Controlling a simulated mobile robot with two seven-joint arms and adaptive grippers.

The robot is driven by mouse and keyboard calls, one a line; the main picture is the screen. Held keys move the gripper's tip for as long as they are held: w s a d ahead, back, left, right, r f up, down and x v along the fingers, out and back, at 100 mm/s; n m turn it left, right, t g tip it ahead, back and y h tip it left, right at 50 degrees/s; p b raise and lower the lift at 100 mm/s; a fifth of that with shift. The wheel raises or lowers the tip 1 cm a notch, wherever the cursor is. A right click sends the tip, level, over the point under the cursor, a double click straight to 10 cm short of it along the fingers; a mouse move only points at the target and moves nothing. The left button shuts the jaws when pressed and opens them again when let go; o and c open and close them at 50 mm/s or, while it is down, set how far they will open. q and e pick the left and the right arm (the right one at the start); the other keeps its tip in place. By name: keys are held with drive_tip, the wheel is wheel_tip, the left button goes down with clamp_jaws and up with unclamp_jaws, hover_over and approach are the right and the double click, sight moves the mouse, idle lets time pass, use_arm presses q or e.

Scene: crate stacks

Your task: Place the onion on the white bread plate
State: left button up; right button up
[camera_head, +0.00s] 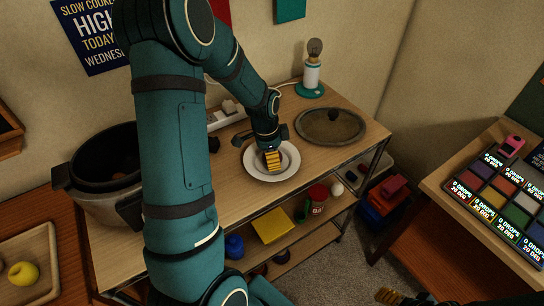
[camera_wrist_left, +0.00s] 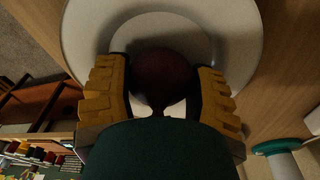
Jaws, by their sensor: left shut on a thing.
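The white bread plate (camera_head: 286,171) lies on the wooden shelf top, and its rim also shows in the left wrist view (camera_wrist_left: 250,50). My left gripper (camera_head: 272,161) points down over the middle of the plate. In the left wrist view its yellow fingers (camera_wrist_left: 165,95) are shut on the onion (camera_wrist_left: 160,75), which is dark red and round. The onion is in front of the plate's centre; I cannot tell whether it touches the plate. In the head view the fingers hide it. My right gripper (camera_head: 390,296) shows only in part at the bottom edge.
A round dark lid (camera_head: 330,124) lies right of the plate, with a bulb lamp (camera_head: 312,75) behind it. A slow cooker (camera_head: 105,205) stands at the left. A power strip (camera_head: 224,115) lies behind the plate. The lower shelf holds a yellow box (camera_head: 272,225) and a red mug (camera_head: 317,198).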

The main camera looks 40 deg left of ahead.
use_arm(q)
drive_tip(key=shift+r, duration=0.1)
drive_tip(key=o, duration=0.8)
drive_tip(key=shift+f, duration=0.2)
drive_tip(key=o, duration=0.4)
drive_tip(key=shift+r, duration=0.1)
drive_tip(key=shift+r, duration=0.25)
wheel_tip(320, 180, up, 12)
drive_tip(key=s+a+p, duration=0.1)
drive_tip(key=p, duration=0.1)
drive_tip(key=shift+f, duration=0.2)
